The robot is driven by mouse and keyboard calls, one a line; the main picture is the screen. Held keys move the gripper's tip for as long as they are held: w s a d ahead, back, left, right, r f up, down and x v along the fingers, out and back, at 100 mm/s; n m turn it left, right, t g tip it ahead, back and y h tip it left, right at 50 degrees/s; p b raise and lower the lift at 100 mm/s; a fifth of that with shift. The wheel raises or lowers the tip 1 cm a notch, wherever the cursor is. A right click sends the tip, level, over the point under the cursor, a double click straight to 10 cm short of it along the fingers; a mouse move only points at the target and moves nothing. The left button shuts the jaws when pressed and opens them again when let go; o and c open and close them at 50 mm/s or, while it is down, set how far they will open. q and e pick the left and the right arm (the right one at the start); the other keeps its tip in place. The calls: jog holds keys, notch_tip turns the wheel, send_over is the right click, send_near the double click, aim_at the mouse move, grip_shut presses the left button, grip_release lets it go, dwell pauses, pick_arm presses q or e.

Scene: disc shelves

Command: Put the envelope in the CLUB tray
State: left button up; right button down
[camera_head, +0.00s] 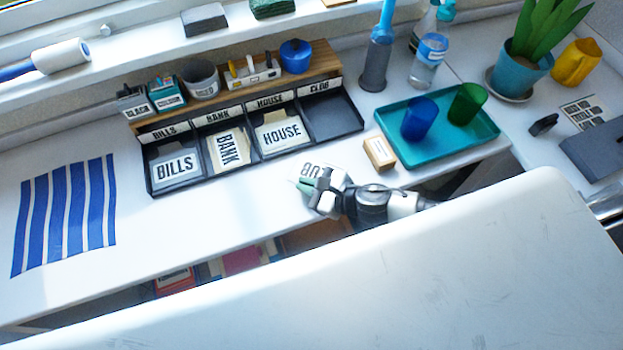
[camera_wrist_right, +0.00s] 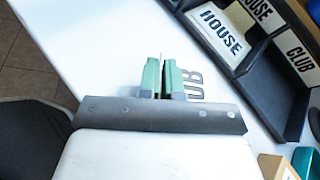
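The white envelope (camera_head: 311,169) lies at or just above the desk's front part, its black lettering partly covered by my right gripper. In the right wrist view, "UB" shows on it (camera_wrist_right: 194,84) beside the fingers. My right gripper (camera_head: 308,184) has green fingertips close together, with a thin pale edge between them in the wrist view (camera_wrist_right: 161,72); it appears shut on the envelope. Whether the envelope touches the desk is unclear. The CLUB tray (camera_head: 334,116) is the empty rightmost compartment of the dark sorter, beyond the gripper. My left gripper is not in view.
The BILLS (camera_head: 177,167), BANK (camera_head: 228,149) and HOUSE (camera_head: 282,134) compartments hold envelopes. A small tan box (camera_head: 379,152) stands right of the gripper, near a teal tray (camera_head: 455,139) with two cups. The desk between gripper and sorter is clear.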

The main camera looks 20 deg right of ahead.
jog(key=shift+r, duration=0.55)
jog(key=r, duration=0.1)
jog(key=r+p, duration=0.1)
jog(key=r, duration=0.1)
jog(key=shift+s+d+r, duration=0.15)
jog(key=shift+s+d, duration=0.15)
jog(key=a+r+b+v, duration=0.1)
jog(key=r+b+v, duration=0.1)
jog(key=v, duration=1)
jog(key=w+r+m+t+h+p, duration=0.1)
jog(key=w+r+m+t+h, duration=0.2)
jog(key=w+r+m+h, duration=0.2)
jog(key=shift+w+d+r+m+h, duration=0.35)
jog(key=shift+w+m+h, duration=0.3)
jog(key=shift+m+h, duration=1.15)
jog(key=shift+r, duration=0.1)
